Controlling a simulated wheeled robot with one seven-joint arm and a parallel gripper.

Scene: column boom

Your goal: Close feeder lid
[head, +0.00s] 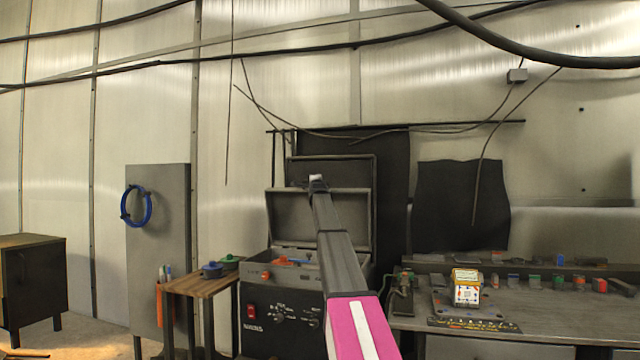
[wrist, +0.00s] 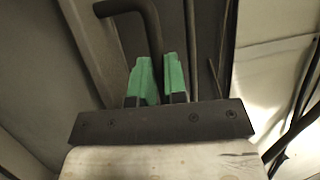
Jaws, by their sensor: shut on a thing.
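The feeder (head: 281,322) is a dark box with a red switch and knobs on its front panel, standing in the middle of the head view. Its grey lid (head: 290,212) stands raised at the back, so the box is open. My arm reaches over the box to the lid's upper part, where my gripper (head: 317,184) is small and partly hidden. In the wrist view, my gripper (wrist: 160,82) has green fingertips shut on a dark bent bar (wrist: 153,35), which looks like the lid's handle. The lower end of the bar is hidden between the fingertips.
A wooden side table (head: 200,284) with small pots stands left of the feeder. A grey workbench (head: 545,318) with a small patterned box (head: 467,287) and several small parts is on the right. Dark cables (head: 150,66) hang across the upper wall.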

